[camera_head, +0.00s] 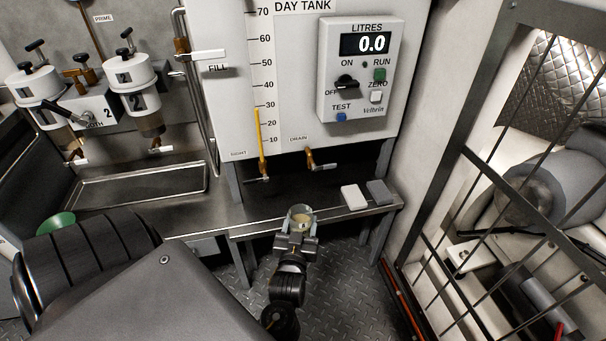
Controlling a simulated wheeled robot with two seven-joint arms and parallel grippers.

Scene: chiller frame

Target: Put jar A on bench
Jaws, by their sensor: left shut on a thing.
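My left gripper (298,236) is at the bottom middle, shut on a small clear jar (301,216) with pale yellowish contents. The jar looks upright, and no letter on it can be read. In the picture it overlaps the front edge of the steel bench (332,211); I cannot tell whether it touches the bench or is held apart from it. The gripper's fingers hide the jar's lower part. My right gripper is not in view.
A white block (354,197) and a grey block (379,192) lie on the bench's right end. The day tank (225,105) stands above, with its drain tap (318,162) overhanging the bench. A shallow tray (140,186) lies left. A barred guard (500,180) is at right.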

